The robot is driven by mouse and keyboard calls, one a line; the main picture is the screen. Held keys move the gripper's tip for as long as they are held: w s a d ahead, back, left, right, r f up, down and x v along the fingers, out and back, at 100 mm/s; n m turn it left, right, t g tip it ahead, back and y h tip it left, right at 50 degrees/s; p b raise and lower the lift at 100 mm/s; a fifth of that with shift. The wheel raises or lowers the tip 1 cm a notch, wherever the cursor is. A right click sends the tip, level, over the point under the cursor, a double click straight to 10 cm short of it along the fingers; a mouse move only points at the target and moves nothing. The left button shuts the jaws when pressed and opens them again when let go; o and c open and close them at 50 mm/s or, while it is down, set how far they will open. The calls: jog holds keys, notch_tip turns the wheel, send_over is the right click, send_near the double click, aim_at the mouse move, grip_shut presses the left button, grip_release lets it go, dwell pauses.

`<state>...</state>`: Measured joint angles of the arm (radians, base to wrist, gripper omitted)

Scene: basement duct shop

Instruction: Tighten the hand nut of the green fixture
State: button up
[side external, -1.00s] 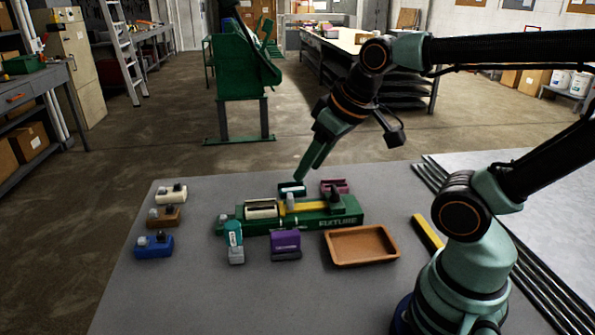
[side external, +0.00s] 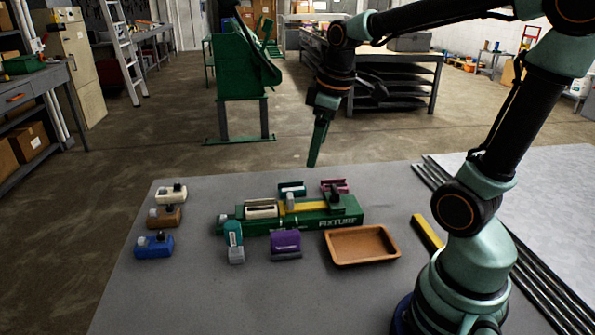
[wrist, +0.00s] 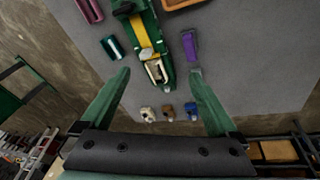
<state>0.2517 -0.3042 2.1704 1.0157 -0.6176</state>
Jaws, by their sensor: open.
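The green fixture (side external: 347,214) lies on the grey table, with its label facing the side camera. A yellow bar (side external: 312,206) runs along its top, with a grey upright piece (side external: 290,201) at its middle and a cream block (side external: 261,209) at the left. A dark knob (side external: 335,197) stands near the right end and a small grey-green knob (side external: 222,219) is at the left end. I cannot tell which is the hand nut. My gripper (side external: 312,163) is open and empty, pointing down above and behind the fixture. In the wrist view, the fixture (wrist: 166,68) shows between my fingers (wrist: 160,72).
Teal (side external: 291,188) and magenta (side external: 335,185) blocks lie behind the fixture. A teal-grey tool (side external: 234,241), purple block (side external: 285,244) and brown tray (side external: 361,246) lie in front. Cream, brown and blue (side external: 153,245) pieces stand at left. Dark rods (side external: 510,262) lie at right.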

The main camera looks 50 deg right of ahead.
aim_at(335, 188)
jog(key=w+d+f+n+g, duration=0.1)
jog(key=d+f+n+g, duration=0.1)
jog(key=d, duration=0.4)
jog(key=w+d+f+n+g, duration=0.1)
jog(key=d+f+n, duration=0.2)
jog(key=d, duration=0.3)
jog(key=shift+y, duration=0.4)
notch_tip(335, 188, down, 12)
jog(key=shift+s+a+f, duration=0.1)
jog(key=shift+s+a, duration=0.05)
jog(key=shift+c, duration=0.3)
jog(key=c, duration=1.3)
